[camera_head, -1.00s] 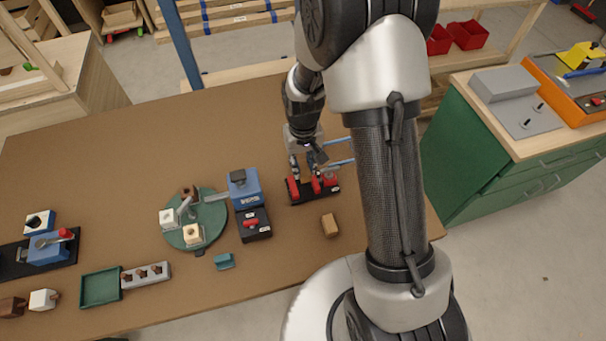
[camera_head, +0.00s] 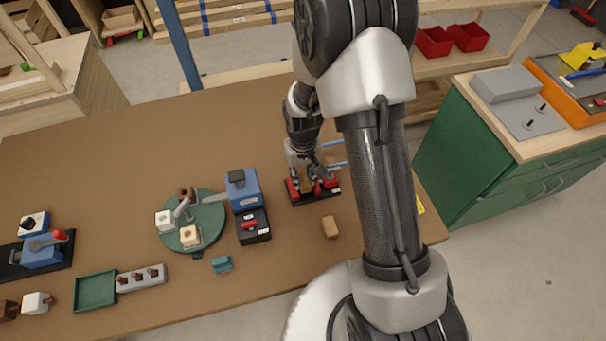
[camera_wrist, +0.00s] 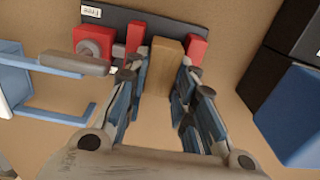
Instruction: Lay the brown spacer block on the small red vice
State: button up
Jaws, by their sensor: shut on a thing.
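The small red vice (camera_head: 330,186) stands on the table near its right side. The wrist view shows its dark base (camera_wrist: 150,25) and its two red jaws, with the right jaw (camera_wrist: 197,50) clear to see. My gripper (camera_head: 308,178) is directly over the vice, pointing down. It is shut on a brown block (camera_wrist: 163,66), which shows between my fingers. The block lies between the red jaws in the wrist view; I cannot tell whether it touches the vice. A second, similar brown block (camera_head: 330,227) lies on the table in front of the vice.
A blue and black device (camera_head: 243,190) stands just left of the vice. A green round plate (camera_head: 205,233) with small blocks is further left. A green tray (camera_head: 95,291) and a grey holder (camera_head: 141,279) are at the front left. The table's back middle is clear.

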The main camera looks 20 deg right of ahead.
jog(key=o, duration=1)
jog(key=shift+o, duration=0.2)
notch_tip(320, 180, up, 13)
jog(key=p, duration=0.5)
notch_tip(320, 180, up, 7)
send_over(303, 177)
jog(key=s, duration=0.2)
jog(key=s+r+t, duration=0.4)
jog(key=s+r, duration=1.1)
jog(key=s, duration=0.4)
jog(key=shift+s+r+t, duration=0.25)
jog(key=shift+r+t, duration=0.05)
jog(key=shift+r, duration=0.05)
jog(key=shift+f+b, duration=0.15)
jog(key=shift+b, duration=0.2)
